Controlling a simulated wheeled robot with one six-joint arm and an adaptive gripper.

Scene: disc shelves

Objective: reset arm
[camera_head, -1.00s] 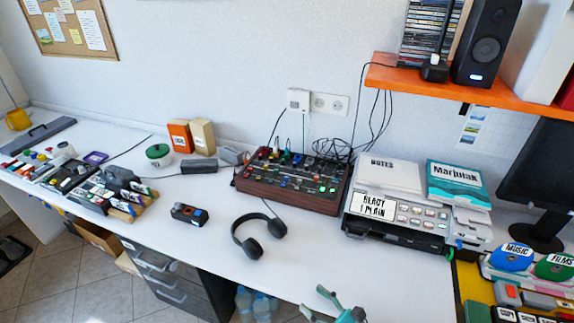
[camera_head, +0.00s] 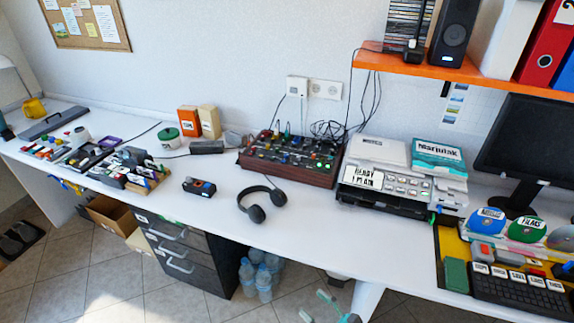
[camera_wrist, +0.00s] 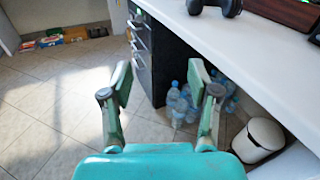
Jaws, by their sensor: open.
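My gripper (camera_head: 316,306) shows at the bottom edge of the head view, in front of the desk's front edge and below the desktop. The wrist view shows both teal fingers of my gripper (camera_wrist: 158,88) spread apart with nothing between them. Behind the fingers are the dark drawer unit (camera_wrist: 164,50) and the tiled floor. The rest of my arm is out of the head view.
The white desk (camera_head: 300,225) runs across the view. Headphones (camera_head: 262,206) lie near its front edge. Water bottles (camera_head: 262,275) stand on the floor under it, and a white bin (camera_wrist: 258,140) is at lower right in the wrist view. An orange shelf (camera_head: 460,70) hangs at upper right.

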